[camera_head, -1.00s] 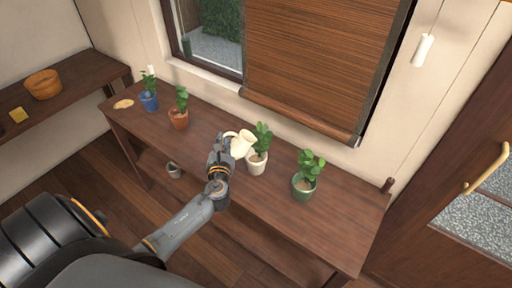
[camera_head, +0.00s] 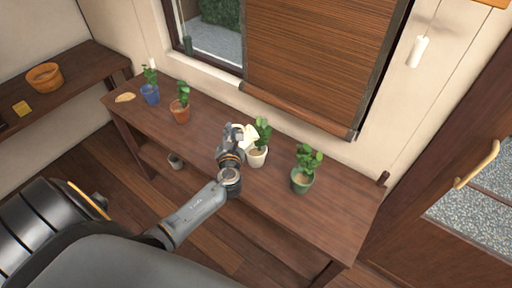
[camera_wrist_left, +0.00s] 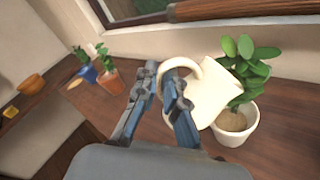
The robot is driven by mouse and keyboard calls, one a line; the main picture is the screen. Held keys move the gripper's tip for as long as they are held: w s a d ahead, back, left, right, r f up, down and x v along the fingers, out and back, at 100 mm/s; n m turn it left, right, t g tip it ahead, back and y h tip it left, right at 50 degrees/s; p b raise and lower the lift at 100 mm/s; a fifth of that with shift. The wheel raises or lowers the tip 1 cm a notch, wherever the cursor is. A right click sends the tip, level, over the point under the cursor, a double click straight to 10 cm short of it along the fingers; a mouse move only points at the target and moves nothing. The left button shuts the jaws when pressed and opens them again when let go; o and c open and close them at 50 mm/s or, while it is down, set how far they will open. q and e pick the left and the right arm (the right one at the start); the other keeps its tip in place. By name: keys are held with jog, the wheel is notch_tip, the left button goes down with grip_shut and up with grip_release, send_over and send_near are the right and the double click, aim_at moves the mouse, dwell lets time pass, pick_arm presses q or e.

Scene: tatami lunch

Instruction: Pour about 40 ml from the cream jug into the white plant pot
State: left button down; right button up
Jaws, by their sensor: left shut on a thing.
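My left gripper (camera_head: 236,132) is shut on the handle of the cream jug (camera_head: 250,136). In the left wrist view, the jug (camera_wrist_left: 212,92) is held off the table, strongly tilted toward the right, beside and partly over the white plant pot (camera_wrist_left: 237,127). The white pot (camera_head: 257,158) stands upright on the table with a green plant and brown soil. The jug's mouth and any stream of liquid cannot be made out. My left gripper also shows in the wrist view (camera_wrist_left: 168,80). My right gripper is not in view.
On the wooden table (camera_head: 225,205) stand a green pot (camera_head: 301,183) to the right, and an orange pot (camera_head: 180,114) and a blue pot (camera_head: 150,96) to the left. A window blind (camera_head: 320,65) hangs behind.

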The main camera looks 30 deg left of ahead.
pick_arm(q)
jog(key=shift+w+r, duration=0.1)
jog(key=shift+r, duration=0.2)
jog(key=shift+d+f, duration=0.1)
jog(key=shift+d, duration=0.05)
jog(key=shift+w+d+m, duration=0.2)
jog(key=shift+w+m, duration=0.05)
jog(key=shift+m, duration=0.35)
jog(key=shift+s+a, duration=0.15)
jog(key=shift+s, duration=0.05)
jog(key=shift+s+a, duration=0.75)
jog(key=shift+a, duration=0.15)
jog(key=shift+a+p, duration=0.1)
jog(key=shift+p, duration=0.2)
jog(key=shift+w+d+f+m, duration=0.1)
jog(key=shift+d+m, duration=0.1)
jog(key=shift+m, duration=0.2)
dwell(2.1)
